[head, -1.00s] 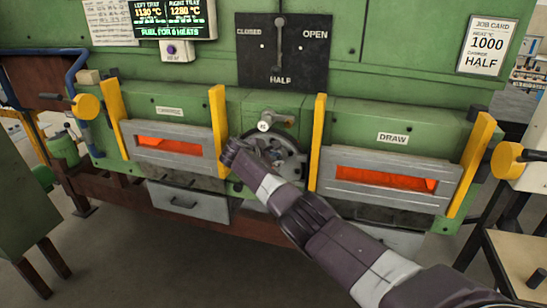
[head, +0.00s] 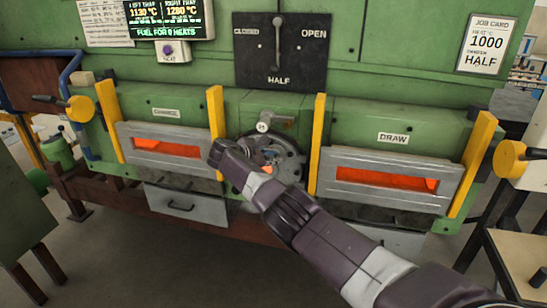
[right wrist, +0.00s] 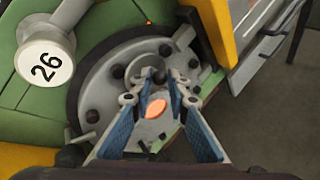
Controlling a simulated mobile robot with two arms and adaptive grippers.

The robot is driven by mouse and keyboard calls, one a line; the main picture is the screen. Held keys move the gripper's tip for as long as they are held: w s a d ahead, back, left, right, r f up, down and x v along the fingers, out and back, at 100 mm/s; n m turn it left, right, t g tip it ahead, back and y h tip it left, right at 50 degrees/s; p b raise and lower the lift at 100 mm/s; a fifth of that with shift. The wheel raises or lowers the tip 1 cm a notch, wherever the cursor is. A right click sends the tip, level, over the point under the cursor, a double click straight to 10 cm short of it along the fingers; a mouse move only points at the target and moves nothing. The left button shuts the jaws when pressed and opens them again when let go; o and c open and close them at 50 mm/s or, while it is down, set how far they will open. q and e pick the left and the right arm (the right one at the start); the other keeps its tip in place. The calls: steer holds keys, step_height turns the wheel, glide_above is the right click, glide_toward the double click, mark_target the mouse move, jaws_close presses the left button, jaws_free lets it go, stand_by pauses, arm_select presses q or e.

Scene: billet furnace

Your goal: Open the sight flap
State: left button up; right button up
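The sight port is a round grey bolted plate (head: 292,160) between the two furnace doors, and it also shows in the right wrist view (right wrist: 98,83). A small orange glowing oval opening (right wrist: 155,108) shows in it. A dark round knob (right wrist: 158,76) is by the fingertips; I cannot tell whether it belongs to the flap or whether they touch it. My right gripper (right wrist: 162,84) is open, with its blue-padded fingers apart in front of the plate. In the head view my right forearm hides part of the plate. My left gripper is out of view.
A lever with a round tag marked 26 (right wrist: 45,62) sticks out above the plate. Yellow posts (head: 317,145) flank it. The charge door (head: 170,165) and draw door (head: 385,198) have glowing slots. A grey drawer (head: 187,204) is below.

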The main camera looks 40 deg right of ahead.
steer(key=o, duration=0.4)
steer(key=shift+a, duration=0.15)
steer(key=shift+a+r, duration=0.2)
steer(key=shift+a, duration=0.2)
steer(key=v, duration=1.1)
steer(key=shift+s+f, duration=0.1)
steer(key=shift+s, duration=0.05)
